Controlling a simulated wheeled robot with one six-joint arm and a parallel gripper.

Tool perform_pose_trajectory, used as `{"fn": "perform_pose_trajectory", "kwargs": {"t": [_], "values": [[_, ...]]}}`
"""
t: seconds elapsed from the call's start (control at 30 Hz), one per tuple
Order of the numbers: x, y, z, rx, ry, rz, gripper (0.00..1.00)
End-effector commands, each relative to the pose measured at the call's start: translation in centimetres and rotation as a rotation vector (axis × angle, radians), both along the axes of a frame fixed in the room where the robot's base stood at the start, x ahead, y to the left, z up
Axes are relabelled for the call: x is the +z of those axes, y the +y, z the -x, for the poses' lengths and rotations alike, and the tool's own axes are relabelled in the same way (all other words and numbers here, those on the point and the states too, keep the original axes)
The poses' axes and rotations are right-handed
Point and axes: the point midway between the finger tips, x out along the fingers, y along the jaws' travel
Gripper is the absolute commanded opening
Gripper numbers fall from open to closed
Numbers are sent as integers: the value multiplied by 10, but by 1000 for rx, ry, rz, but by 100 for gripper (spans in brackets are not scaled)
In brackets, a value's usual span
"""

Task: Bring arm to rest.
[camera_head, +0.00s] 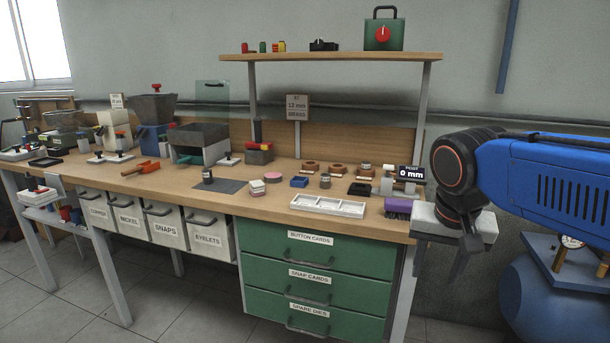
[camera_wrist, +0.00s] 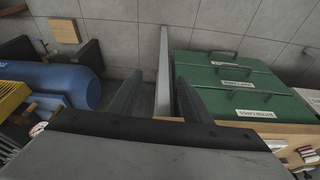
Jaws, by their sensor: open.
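My gripper (camera_head: 457,262) hangs at the right end of the workbench, fingers pointing down, in the head view. In the wrist view its two fingers (camera_wrist: 160,100) stand apart with nothing between them, so it is open and empty. My blue arm (camera_head: 545,180) reaches in from the right edge of the head view. The workbench top (camera_head: 250,205) lies to the left of the gripper. Below the fingers in the wrist view are the grey floor tiles and a bench leg (camera_wrist: 163,75).
Green drawers (camera_head: 318,262) stand under the bench; they also show in the wrist view (camera_wrist: 225,75). A blue tank (camera_head: 535,290) stands at the right, below my arm. A white tray (camera_head: 328,206) and a purple brush (camera_head: 398,207) lie near the bench's right end.

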Motion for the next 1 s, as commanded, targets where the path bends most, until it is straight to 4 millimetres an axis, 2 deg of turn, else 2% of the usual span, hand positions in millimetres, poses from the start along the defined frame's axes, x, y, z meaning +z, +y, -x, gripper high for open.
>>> {"fn": "perform_pose_trajectory", "kwargs": {"t": [0.03,0.2,0.4,0.6,1.0], "values": [[-11,-8,14,31,-9,-3,44],[-48,-25,54,169,-45,1,44],[-88,-35,89,296,-91,21,44],[-107,-38,104,358,-117,37,44],[-109,-38,105,363,-119,39,44]]}}
